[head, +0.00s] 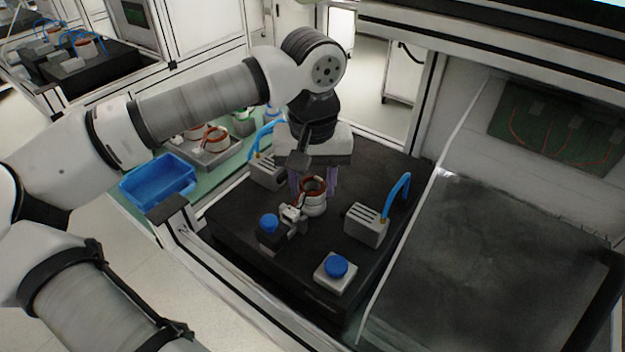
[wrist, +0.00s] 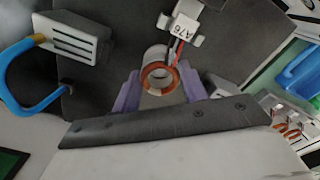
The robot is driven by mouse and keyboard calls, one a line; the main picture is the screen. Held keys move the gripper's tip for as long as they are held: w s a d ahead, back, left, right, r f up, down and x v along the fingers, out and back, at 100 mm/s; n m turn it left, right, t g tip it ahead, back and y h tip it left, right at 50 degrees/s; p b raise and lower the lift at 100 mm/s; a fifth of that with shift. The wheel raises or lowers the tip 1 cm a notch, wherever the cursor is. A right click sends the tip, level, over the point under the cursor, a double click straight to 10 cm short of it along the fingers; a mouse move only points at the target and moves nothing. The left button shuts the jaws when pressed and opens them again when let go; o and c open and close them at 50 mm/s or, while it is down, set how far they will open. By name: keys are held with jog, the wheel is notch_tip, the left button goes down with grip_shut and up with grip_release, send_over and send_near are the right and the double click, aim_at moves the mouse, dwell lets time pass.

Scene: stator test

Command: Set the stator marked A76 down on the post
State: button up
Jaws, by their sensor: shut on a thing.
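The stator (head: 314,207), a white ring with copper windings, is between the purple fingers of my gripper (head: 314,182) over the black test block. In the wrist view the stator (wrist: 158,78) shows its copper ring and open bore. The fingers of my gripper (wrist: 158,92) are shut on it from both sides. Red and dark leads run from it to a white connector bearing the label A76 (wrist: 184,22). The post is not visible; the stator covers that part of the block. I cannot tell whether the stator touches the block.
The black block (head: 290,268) carries a blue-button box (head: 335,272), a second blue button (head: 269,224) beside the connector, and grey boxes with blue hoses (head: 367,226) on both sides. A blue bin (head: 158,180) and a tray with other stators (head: 216,150) stand at left.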

jog(key=shift+f, duration=0.1)
jog(key=o, duration=1.1)
notch_tip(320, 180, up, 14)
jog(key=shift+f+b, duration=0.1)
jog(key=shift+b, duration=0.3)
